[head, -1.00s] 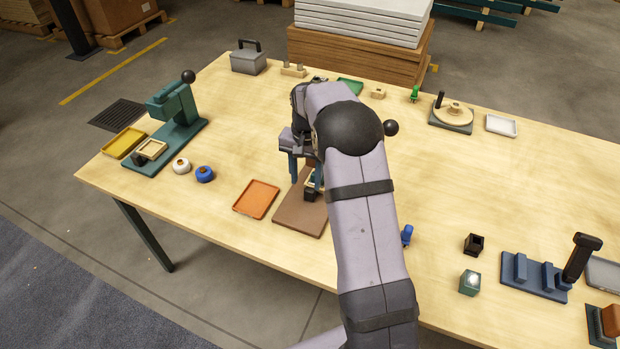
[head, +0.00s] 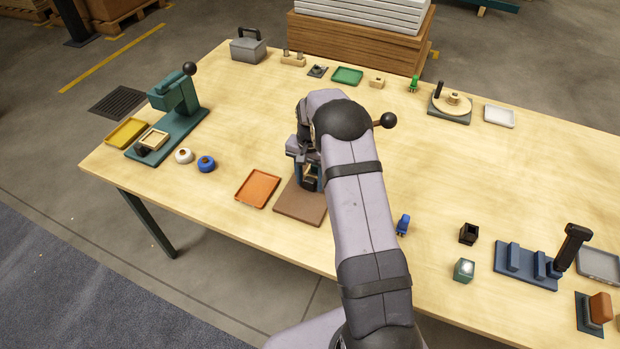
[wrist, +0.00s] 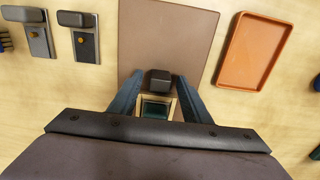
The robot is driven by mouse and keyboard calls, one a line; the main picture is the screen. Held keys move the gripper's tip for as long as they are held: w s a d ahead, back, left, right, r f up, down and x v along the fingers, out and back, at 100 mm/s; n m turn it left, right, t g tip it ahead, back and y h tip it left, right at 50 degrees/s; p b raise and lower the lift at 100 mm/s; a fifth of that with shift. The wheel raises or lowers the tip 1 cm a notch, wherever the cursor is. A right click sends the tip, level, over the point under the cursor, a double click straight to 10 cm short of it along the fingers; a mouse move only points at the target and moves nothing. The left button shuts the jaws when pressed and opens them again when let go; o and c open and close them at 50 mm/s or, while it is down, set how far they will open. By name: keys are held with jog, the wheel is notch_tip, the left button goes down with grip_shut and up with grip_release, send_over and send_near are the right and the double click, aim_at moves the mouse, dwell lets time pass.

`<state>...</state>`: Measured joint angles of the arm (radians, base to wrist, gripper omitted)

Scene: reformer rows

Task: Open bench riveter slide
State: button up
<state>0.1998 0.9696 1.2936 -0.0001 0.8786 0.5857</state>
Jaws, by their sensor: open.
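A machine on a brown base plate (head: 300,208), which I take to be the bench riveter, stands mid-table, mostly hidden behind my arm. Its lever with a black ball (head: 388,120) sticks out to the right. In the wrist view, its slide is a cream frame (wrist: 173,110) with a dark green inside and a dark block-shaped handle (wrist: 158,80) at its outer end, above the brown plate (wrist: 165,35). My gripper (wrist: 157,84) is open, one blue finger on each side of the handle. I cannot tell whether the fingers touch it.
An orange tray (head: 257,189) lies close left of the base plate. A green press (head: 175,115) with a similar cream slide stands at far left. A blue fixture (head: 525,265) with a black handle is at right. A small blue part (head: 403,225) lies right of my arm.

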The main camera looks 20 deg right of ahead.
aim_at(298, 211)
jog(key=shift+f, duration=0.35)
jog(key=shift+c, duration=0.6)
grip_shut()
jog(key=shift+s+a+p, duration=0.45)
jog(key=shift+s+a, duration=2.75)
jog(key=shift+o, duration=0.6)
grip_release()
